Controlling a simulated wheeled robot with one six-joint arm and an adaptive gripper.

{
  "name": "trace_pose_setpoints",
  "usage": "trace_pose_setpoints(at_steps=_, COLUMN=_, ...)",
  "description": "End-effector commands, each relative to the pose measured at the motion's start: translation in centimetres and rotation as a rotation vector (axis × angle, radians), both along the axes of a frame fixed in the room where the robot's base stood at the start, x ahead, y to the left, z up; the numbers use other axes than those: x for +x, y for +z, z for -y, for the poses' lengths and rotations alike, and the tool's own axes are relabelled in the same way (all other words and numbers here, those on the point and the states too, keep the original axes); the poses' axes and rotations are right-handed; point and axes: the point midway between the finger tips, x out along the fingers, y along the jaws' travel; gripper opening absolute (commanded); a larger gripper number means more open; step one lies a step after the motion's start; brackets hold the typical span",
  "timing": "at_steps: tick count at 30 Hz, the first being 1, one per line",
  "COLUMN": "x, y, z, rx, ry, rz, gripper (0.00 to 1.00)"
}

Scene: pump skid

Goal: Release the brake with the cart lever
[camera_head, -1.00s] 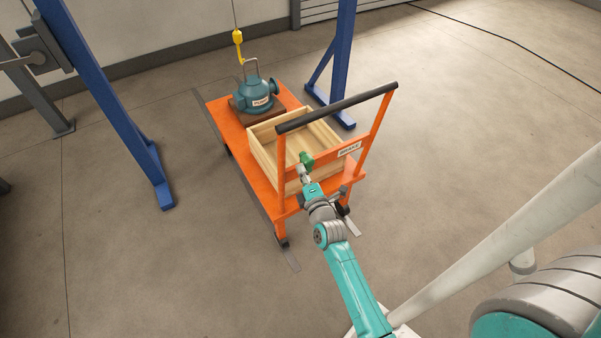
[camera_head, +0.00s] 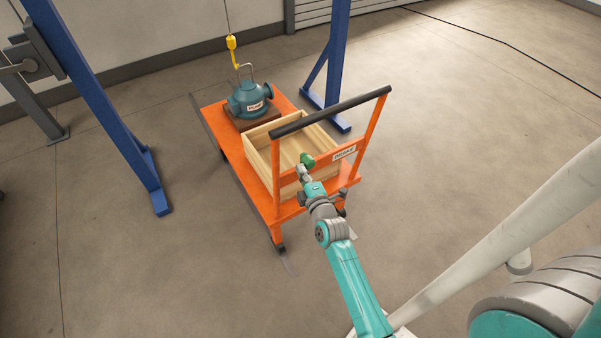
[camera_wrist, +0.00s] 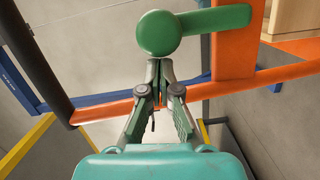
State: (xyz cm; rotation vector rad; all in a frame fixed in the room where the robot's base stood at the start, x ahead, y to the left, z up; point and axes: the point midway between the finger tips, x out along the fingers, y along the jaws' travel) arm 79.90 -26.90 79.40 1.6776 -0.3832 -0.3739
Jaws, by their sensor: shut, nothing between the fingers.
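The brake lever is green, with a round knob (camera_wrist: 160,33) and a short arm (camera_wrist: 215,20) that runs right to an orange upright plate (camera_wrist: 234,50) of the cart. In the head view the lever (camera_head: 307,159) sits at the cart's handle end, left of the BRAKE label (camera_head: 344,153). My gripper (camera_wrist: 159,66) is shut and empty, with its fingertips right at the knob's lower edge; whether they touch it I cannot tell. In the head view my gripper (camera_head: 304,173) reaches the lever from the near side. The orange cart (camera_head: 218,121) stands on the floor.
A wooden crate (camera_head: 262,162) and a teal pump (camera_head: 250,98) stand on the cart. A yellow hook (camera_head: 232,45) hangs over the pump. Blue posts (camera_head: 130,150) stand on both sides. The cart's black handlebar (camera_head: 330,110) rises near my arm. Floor to the right is clear.

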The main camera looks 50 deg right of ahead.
Motion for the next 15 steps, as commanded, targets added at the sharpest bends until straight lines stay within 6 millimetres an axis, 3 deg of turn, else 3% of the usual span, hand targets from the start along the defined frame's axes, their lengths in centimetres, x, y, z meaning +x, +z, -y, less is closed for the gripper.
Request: trace_pose_setpoints(at_steps=15, x=-0.10, y=0.23, z=0.37, rx=0.067, ry=-0.001, rz=0.018, gripper=0.00)
